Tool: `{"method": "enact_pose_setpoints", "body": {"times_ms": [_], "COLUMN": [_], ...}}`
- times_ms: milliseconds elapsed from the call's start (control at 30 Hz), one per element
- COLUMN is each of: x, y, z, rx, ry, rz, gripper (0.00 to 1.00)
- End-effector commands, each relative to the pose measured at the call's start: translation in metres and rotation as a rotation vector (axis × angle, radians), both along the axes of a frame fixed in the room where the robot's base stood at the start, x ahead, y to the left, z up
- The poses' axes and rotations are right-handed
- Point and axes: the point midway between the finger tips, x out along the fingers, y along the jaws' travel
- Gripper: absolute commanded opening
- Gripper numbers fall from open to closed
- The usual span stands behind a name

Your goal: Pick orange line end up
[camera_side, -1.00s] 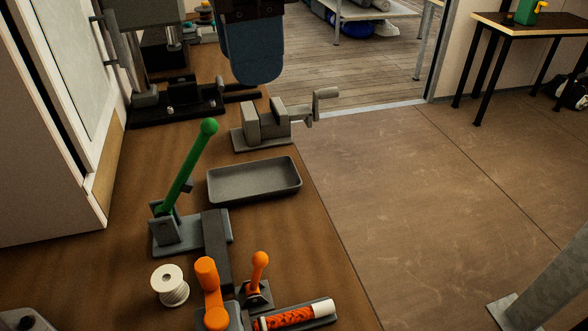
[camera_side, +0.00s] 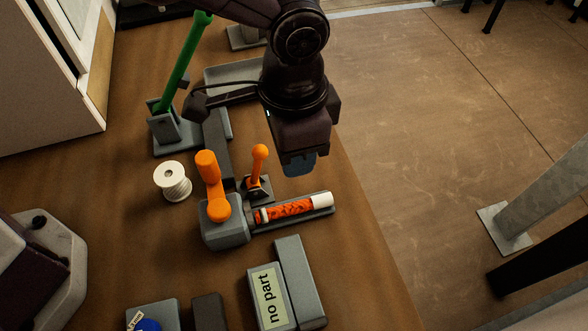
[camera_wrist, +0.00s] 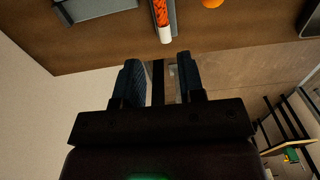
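The orange line (camera_side: 290,209) has a dark pattern and a white end (camera_side: 322,200). It lies in a grey holder (camera_side: 333,211) on the brown bench, with the white end to the right. My gripper (camera_side: 300,166) is above and slightly behind the white end, apart from it; one blue finger shows there. In the wrist view, my gripper (camera_wrist: 160,78) has two blue fingers spread with an empty gap. The orange line (camera_wrist: 160,12) and its white end (camera_wrist: 166,35) show just beyond the fingertips, between their directions.
An orange-handled grey clamp (camera_side: 222,234) stands at the line's left, with a small orange lever (camera_side: 259,165) behind. A white spool (camera_side: 172,182), a green lever (camera_side: 183,65) and a grey tray (camera_side: 232,74) are near. A "no part" display (camera_side: 270,297) is in front. The bench edge is close on the right.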

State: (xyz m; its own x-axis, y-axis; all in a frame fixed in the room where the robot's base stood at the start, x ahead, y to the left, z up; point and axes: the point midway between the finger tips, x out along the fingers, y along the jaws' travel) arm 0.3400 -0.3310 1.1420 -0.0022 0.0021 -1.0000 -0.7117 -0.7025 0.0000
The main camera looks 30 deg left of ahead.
Motion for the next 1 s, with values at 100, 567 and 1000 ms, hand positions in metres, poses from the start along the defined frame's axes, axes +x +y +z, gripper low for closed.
{"method": "enact_pose_setpoints", "body": {"times_ms": [100, 567, 1000], "x": [-0.001, 0.000, 0.001], "y": [0.001, 0.000, -0.001], "z": [-0.053, -0.097, -0.144], "rx": [0.005, -0.001, -0.002], "ry": [0.005, -0.001, -0.004], "rz": [0.000, -0.001, 0.000], "gripper": [0.36, 0.36, 0.18]}}
